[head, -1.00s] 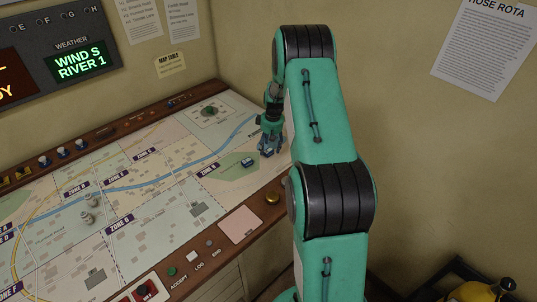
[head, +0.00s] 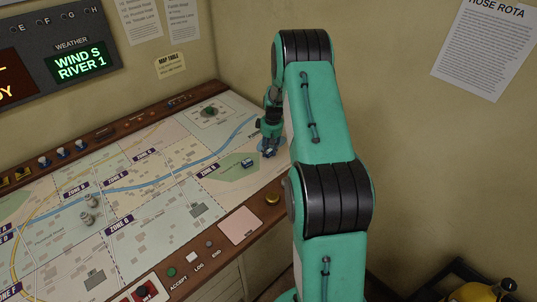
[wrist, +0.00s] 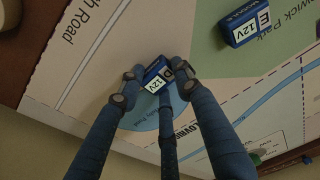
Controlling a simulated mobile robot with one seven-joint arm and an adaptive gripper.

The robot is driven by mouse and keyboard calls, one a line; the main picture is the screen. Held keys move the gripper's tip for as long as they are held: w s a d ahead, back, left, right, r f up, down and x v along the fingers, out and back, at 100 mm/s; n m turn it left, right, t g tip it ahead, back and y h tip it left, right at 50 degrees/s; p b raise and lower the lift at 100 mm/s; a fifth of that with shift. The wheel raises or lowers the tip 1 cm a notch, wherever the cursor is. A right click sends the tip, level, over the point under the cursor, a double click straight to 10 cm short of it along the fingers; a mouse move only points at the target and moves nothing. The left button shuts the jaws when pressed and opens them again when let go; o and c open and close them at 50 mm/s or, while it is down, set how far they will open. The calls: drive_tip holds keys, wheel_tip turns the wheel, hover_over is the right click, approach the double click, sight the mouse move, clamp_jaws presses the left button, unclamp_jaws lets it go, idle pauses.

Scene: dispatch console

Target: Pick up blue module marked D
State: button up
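The blue module marked D (wrist: 157,75), with a white "12V" label, is between the fingers of my gripper (wrist: 157,80) in the wrist view. The fingertips are drawn in close against its sides, and a third finger lies along its lower side. In the head view my gripper (head: 270,142) points down at the right end of the map, with the blue module (head: 268,153) at its tips. The module appears still at map level; contact on every side is hard to see.
Another blue module, marked E (wrist: 242,24), lies beside it on the green park area and also shows in the head view (head: 247,163). Grey-white pieces (head: 88,216) stand on the map at left.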

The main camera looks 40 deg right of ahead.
sight(268, 152)
drive_tip(key=shift+c, duration=1)
drive_tip(key=shift+r, duration=0.15)
drive_tip(key=shift+r, duration=0.5)
drive_tip(key=shift+s+a+r+p, duration=0.1)
drive_tip(key=shift+s+r+p, duration=0.1)
drive_tip(key=shift+r, duration=0.4)
drive_tip(key=shift+s+a+r+p, duration=0.1)
drive_tip(key=shift+r+p, duration=0.05)
drive_tip(key=shift+r, duration=0.45)
drive_tip(key=s+a, duration=0.3)
drive_tip(key=s, duration=0.1)
drive_tip(key=s+a+r, duration=0.1)
drive_tip(key=s+a, duration=0.1)
drive_tip(key=s, duration=0.2)
drive_tip(key=s+a+p, duration=0.1)
drive_tip(key=s+a, duration=0.2)
drive_tip(key=s, duration=0.1)
drive_tip(key=shift+s+a+r, duration=0.15)
drive_tip(key=shift+s+a, duration=0.15)
drive_tip(key=shift+a, duration=0.05)
